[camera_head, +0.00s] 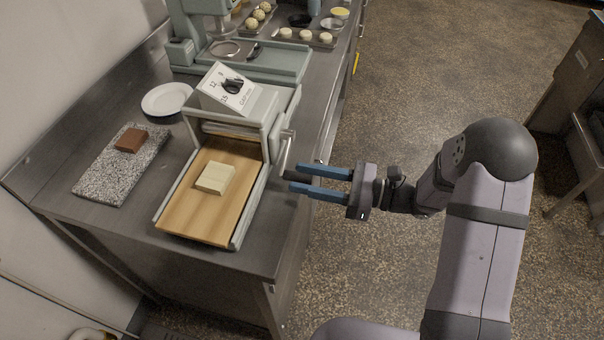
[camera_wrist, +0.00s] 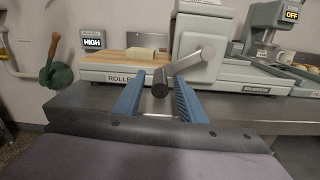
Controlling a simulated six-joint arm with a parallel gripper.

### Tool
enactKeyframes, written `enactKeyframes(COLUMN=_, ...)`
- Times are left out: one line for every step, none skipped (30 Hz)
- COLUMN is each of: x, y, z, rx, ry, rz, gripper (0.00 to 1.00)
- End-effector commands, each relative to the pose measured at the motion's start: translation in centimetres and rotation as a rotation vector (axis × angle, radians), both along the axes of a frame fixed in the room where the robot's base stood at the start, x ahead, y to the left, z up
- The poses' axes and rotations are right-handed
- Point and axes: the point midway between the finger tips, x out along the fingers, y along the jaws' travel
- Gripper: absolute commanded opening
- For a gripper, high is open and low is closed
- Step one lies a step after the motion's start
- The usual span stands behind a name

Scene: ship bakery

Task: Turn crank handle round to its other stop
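The sheeter machine (camera_head: 262,104) stands on the steel counter with a dial on its sloped top. Its crank is on the side facing my arm. The metal crank arm (camera_head: 286,152) slopes down toward my gripper; in the wrist view the crank arm (camera_wrist: 188,62) runs from its hub at upper right down to the left. The dark crank grip (camera_wrist: 160,89) points at the wrist camera. My gripper (camera_head: 294,177) is open, its two blue fingers on either side of the grip. In the wrist view gaps show between the grip and both fingers (camera_wrist: 159,88).
A block of dough (camera_head: 215,179) lies on the machine's wooden board (camera_head: 189,219). A speckled slab (camera_head: 98,181) with a brown block (camera_head: 131,140) and a white plate (camera_head: 166,99) are to the left. A mixer (camera_head: 206,12) stands behind. Open floor lies right of the counter.

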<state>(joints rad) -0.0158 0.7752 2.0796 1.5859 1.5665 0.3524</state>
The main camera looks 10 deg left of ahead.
Motion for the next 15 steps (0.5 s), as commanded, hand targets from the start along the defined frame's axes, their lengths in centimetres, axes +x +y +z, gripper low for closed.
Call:
enactKeyframes(x=-0.05, y=0.46, z=0.07, rx=0.0, ry=0.001, rz=0.002, gripper=0.37)
enactKeyframes(x=-0.06, y=0.65, z=0.05, rx=0.0, ry=0.001, rz=0.002, gripper=0.37)
enactKeyframes(x=-0.06, y=0.88, z=0.03, rx=0.0, ry=0.0, rz=0.002, gripper=0.37)
enactKeyframes(x=-0.05, y=1.01, z=0.01, rx=0.0, ry=0.0, rz=0.001, gripper=0.37)
enactKeyframes(x=-0.04, y=1.1, z=0.01, rx=0.0, ry=0.0, rz=0.001, gripper=0.37)
enactKeyframes(x=-0.02, y=1.19, z=0.0, rx=0.0, ry=0.0, rz=0.0, gripper=0.37)
enactKeyframes(x=-0.02, y=1.22, z=-0.01, rx=0.0, ry=0.0, rz=0.0, gripper=0.37)
enactKeyframes(x=-0.01, y=1.24, z=-0.02, rx=0.0, ry=0.0, rz=0.0, gripper=0.37)
enactKeyframes(x=0.0, y=1.25, z=-0.03, rx=0.0, ry=0.0, rz=-0.001, gripper=0.37)
enactKeyframes(x=0.0, y=1.25, z=-0.03, rx=0.0, ry=-0.001, rz=-0.001, gripper=0.37)
enactKeyframes(x=0.0, y=1.24, z=-0.04, rx=0.0, ry=-0.001, rz=-0.001, gripper=0.37)
enactKeyframes(x=0.0, y=1.24, z=-0.04, rx=0.0, ry=-0.001, rz=-0.001, gripper=0.37)
enactKeyframes(x=0.0, y=1.23, z=-0.04, rx=0.0, ry=-0.001, rz=-0.001, gripper=0.37)
enactKeyframes(x=0.0, y=1.23, z=-0.04, rx=0.0, ry=-0.001, rz=-0.001, gripper=0.37)
enactKeyframes(x=0.0, y=1.23, z=-0.03, rx=0.0, ry=-0.001, rz=-0.001, gripper=0.28)
